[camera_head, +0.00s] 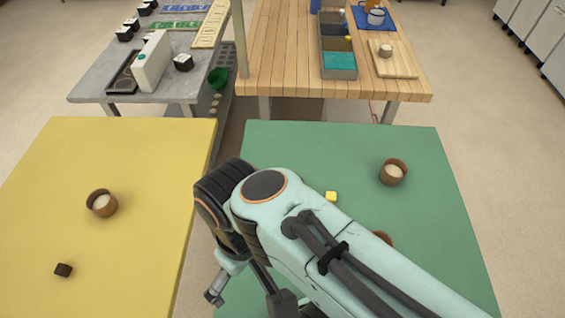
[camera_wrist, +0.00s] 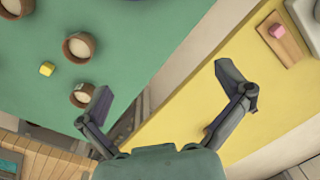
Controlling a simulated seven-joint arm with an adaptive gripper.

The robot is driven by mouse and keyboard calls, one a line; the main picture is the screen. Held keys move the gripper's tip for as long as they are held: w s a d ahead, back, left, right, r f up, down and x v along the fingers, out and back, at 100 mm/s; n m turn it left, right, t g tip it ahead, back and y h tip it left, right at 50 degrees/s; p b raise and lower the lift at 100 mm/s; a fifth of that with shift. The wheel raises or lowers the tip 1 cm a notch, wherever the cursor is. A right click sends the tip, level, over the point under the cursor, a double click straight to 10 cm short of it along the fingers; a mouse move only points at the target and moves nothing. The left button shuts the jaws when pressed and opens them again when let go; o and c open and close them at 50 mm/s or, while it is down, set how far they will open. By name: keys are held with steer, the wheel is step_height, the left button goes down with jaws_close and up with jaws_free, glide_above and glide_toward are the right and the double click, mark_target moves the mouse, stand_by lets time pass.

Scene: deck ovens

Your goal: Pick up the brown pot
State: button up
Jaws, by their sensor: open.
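Several brown pots with pale insides are in view. In the head view, one brown pot (camera_head: 101,203) stands on the yellow table and another brown pot (camera_head: 393,172) on the green table. A further brown pot (camera_head: 384,239) there is mostly hidden by my arm. The wrist view shows three pots on the green surface: one at the corner (camera_wrist: 17,7), one in the middle (camera_wrist: 78,47) and one (camera_wrist: 81,95) near my left finger. My gripper (camera_wrist: 163,79) is open and empty, with its fingers spread over the gap between the tables. No pot is between the fingers.
A yellow cube (camera_head: 331,197) lies on the green table (camera_head: 290,140). A dark brown cube (camera_head: 63,270) lies on the yellow table (camera_head: 150,150). In the wrist view, a pink cube (camera_wrist: 277,31) sits on a board. A wooden table (camera_head: 280,60) and grey table (camera_head: 90,85) stand behind.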

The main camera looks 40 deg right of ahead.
steer(key=w+d+f+n+t+h, duration=0.25)
steer(key=w+d+f+n, duration=0.25)
steer(key=w+d, duration=0.6)
steer(key=s+d+f+g, duration=0.2)
steer(key=f, duration=0.2)
steer(key=s+d+f+m+g, duration=0.1)
steer(key=s+d+f+g, duration=0.1)
steer(key=f, duration=0.3)
steer(key=s+d+f+g, duration=0.2)
steer(key=f, duration=0.2)
steer(key=shift+s+d+f+m+g, duration=0.15)
steer(key=shift+d+m+g, duration=0.1)
steer(key=shift+m, duration=0.15)
steer(key=x, duration=0.6)
steer(key=shift+f, duration=0.25)
steer(key=c, duration=1.3)
